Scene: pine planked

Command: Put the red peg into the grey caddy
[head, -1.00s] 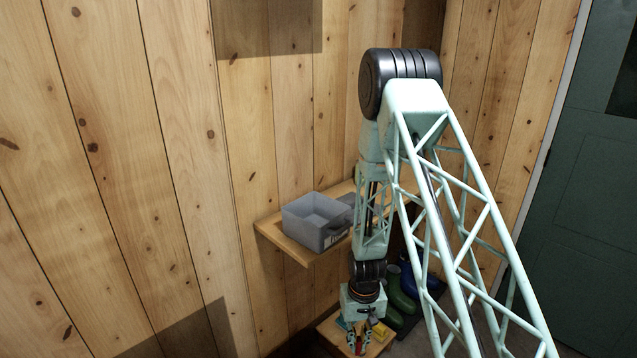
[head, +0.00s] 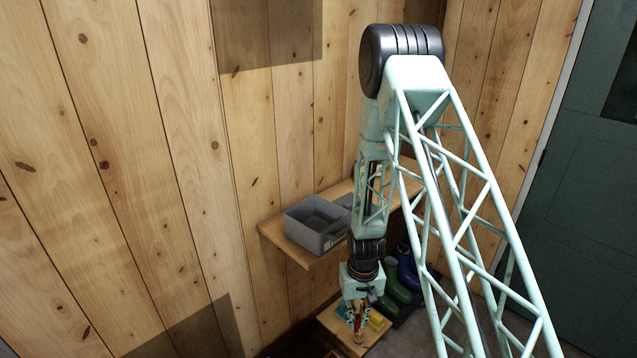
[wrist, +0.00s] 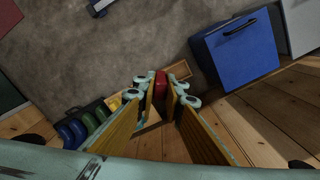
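The red peg (wrist: 160,83) shows as a red rounded shape between my fingertips in the wrist view. My gripper (wrist: 160,92) has a finger along each side of it and looks shut on it. In the head view my gripper (head: 357,324) points down over a low wooden bench, with a little red visible between its fingers. The grey caddy (head: 301,234) is an open bin on the wooden wall shelf, above and left of my gripper. The caddy's inside looks empty from here, though part of its floor is hidden.
The wooden shelf (head: 288,247) runs along the wall, partly hidden behind my arm. The low bench (head: 349,343) holds a yellow item (head: 377,321). Green and blue boots (head: 397,284) stand beside it.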

